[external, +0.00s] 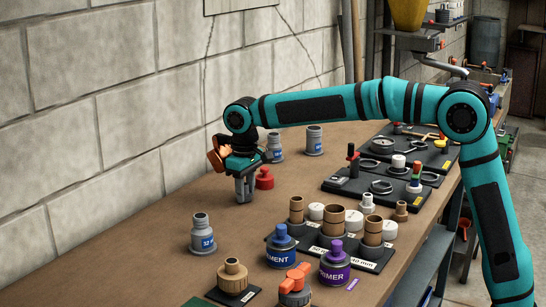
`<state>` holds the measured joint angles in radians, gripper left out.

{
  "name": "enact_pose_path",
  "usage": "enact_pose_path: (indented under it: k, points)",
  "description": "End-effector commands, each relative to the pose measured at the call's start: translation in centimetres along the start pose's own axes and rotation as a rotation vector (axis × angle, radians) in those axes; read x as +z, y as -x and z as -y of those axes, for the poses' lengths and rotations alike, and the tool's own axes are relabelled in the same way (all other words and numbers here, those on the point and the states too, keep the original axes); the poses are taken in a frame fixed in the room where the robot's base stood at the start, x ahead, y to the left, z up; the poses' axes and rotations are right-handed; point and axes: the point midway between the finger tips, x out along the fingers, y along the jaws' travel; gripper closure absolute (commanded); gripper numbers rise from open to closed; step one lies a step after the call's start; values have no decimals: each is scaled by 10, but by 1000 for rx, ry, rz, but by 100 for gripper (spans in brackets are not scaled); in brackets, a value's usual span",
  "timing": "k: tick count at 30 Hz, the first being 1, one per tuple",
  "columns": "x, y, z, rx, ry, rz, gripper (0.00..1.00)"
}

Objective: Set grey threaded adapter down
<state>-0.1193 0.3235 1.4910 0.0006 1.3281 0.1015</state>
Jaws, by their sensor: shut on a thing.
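My gripper (243,181) points down over the left-middle of the brown workbench (165,235), close to the bench top. It is shut on a small grey piece, which I take to be the grey threaded adapter. The fingers and the piece are both grey and small here, so its outline and thread are not clear. I cannot tell whether its underside touches the bench. A red fitting (265,179) stands just right of the fingers.
Grey fittings with blue labels stand in front (202,234) and behind (314,141). Brown sleeves (334,220), white caps and labelled cans (281,247) crowd the front right. Black tool trays (355,190) lie farther right. The bench left of my gripper is clear, up to the block wall (110,120).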

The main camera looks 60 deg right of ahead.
Motion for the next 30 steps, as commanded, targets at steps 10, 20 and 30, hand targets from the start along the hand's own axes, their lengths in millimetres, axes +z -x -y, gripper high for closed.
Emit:
enact_pose_path:
  k: [10, 20, 30]
  points:
    - [0, -3, 0, 0, 0, -1, 96]
    - [0, -3, 0, 0, 0, -1, 44]
    - [-1, 21, 0, 0, 0, -3, 44]
